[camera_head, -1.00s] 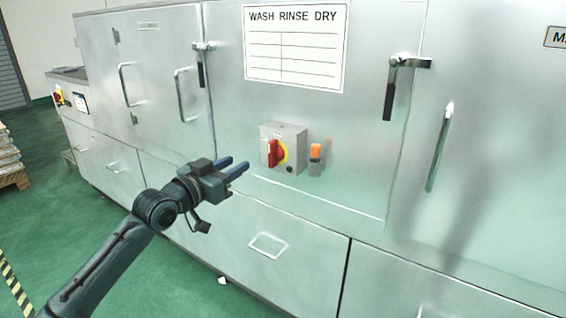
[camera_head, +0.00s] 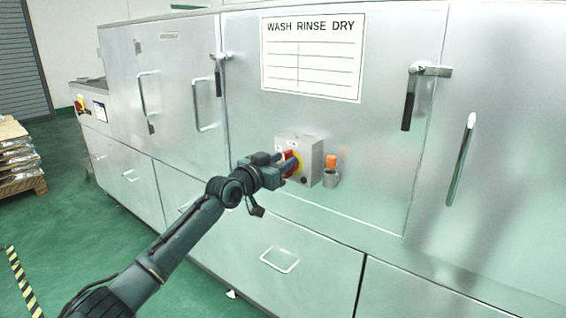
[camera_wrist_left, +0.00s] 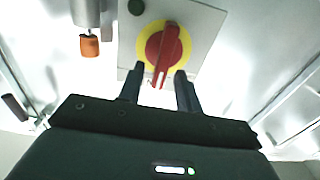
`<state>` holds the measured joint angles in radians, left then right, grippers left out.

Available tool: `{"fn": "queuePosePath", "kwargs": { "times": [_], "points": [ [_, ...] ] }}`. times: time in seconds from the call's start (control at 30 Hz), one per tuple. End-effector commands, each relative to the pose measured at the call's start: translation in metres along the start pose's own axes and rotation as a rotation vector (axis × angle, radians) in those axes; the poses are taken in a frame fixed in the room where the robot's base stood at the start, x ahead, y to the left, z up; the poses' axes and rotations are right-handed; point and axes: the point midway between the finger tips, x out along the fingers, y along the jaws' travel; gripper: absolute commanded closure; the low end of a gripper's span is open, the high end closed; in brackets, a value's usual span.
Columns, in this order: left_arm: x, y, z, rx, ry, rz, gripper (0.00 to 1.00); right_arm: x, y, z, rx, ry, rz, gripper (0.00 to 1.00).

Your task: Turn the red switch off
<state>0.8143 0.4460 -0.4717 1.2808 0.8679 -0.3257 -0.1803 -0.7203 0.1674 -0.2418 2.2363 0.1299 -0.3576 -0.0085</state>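The red switch (camera_wrist_left: 163,50) is a rotary handle on a yellow disc, on a grey box (camera_head: 312,158) fixed to the steel washer's front. In the left wrist view the handle stands nearly upright in the picture, slightly tilted. My left gripper (camera_head: 284,162) is at the switch and partly hides it in the head view. Its two fingers (camera_wrist_left: 159,88) are apart, one on each side of the handle's near end, with a gap visible on both sides. My right gripper is not in view.
Door handles (camera_head: 408,100) stick out from the washer. Another red and yellow switch (camera_head: 80,104) is at the far left. Green floor (camera_head: 110,225) lies open at left.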

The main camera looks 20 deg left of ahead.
Motion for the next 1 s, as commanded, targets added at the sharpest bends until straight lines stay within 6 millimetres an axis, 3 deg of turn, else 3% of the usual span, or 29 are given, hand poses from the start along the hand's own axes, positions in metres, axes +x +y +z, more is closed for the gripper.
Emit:
{"fn": "queuePosePath", "kwargs": {
  "times": [0.4, 0.83, 1.0],
  "points": [
    [0.0079, 0.0002, -0.0002, 0.002, 0.000, 0.000, 0.65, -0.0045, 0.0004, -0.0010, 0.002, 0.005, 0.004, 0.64],
    [0.0076, 0.0000, -0.0001, 0.001, 0.000, -0.001, 1.00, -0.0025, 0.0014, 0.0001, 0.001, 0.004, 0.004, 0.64],
    [0.0076, 0.0000, -0.0001, 0.001, 0.000, 0.000, 1.00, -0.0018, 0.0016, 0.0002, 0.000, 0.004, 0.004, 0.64]
  ]
}}
